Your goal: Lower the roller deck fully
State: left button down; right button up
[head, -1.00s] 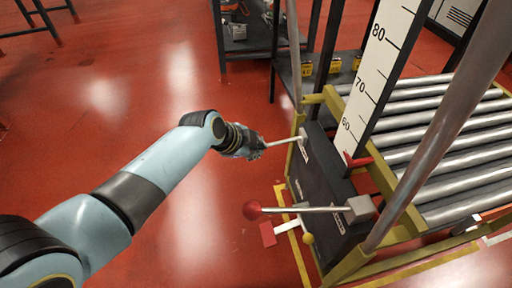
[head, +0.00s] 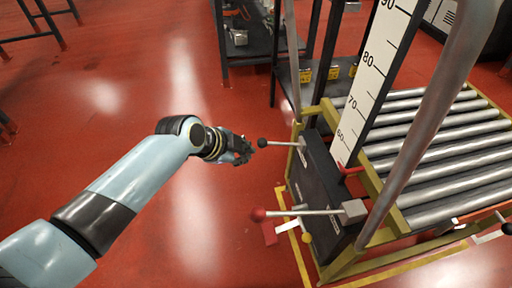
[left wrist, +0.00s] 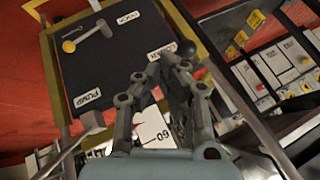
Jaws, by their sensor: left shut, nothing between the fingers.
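The roller deck (head: 440,150) of silver rollers in a yellow frame is at the right of the head view. A white scale (head: 372,65) rises beside it, with a red pointer (head: 350,170) a little below the 60 mark. A dark control box carries a lever with a black knob (head: 262,143), labelled LOWER in the left wrist view (left wrist: 188,47). A red-knobbed pump lever (head: 258,214) and a yellow lock knob (head: 307,238) are nearer. My left gripper (head: 248,152) is shut and empty, just left of the black knob and apparently apart from it. My right gripper is out of view.
A grey post (head: 435,120) leans across the deck's near side. A dark rack with yellow-labelled boxes (head: 305,74) stands behind. The red floor left of the box is open.

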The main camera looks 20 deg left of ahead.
pick_arm(q)
jog(key=shift+s+a+r+p, duration=0.2)
jog(key=shift+s+a+r, duration=0.15)
jog(key=shift+s+r, duration=0.25)
jog(key=shift+s+a+r+p, duration=0.15)
jog(key=shift+s+a+r, duration=0.25)
jog(key=shift+s, duration=0.3)
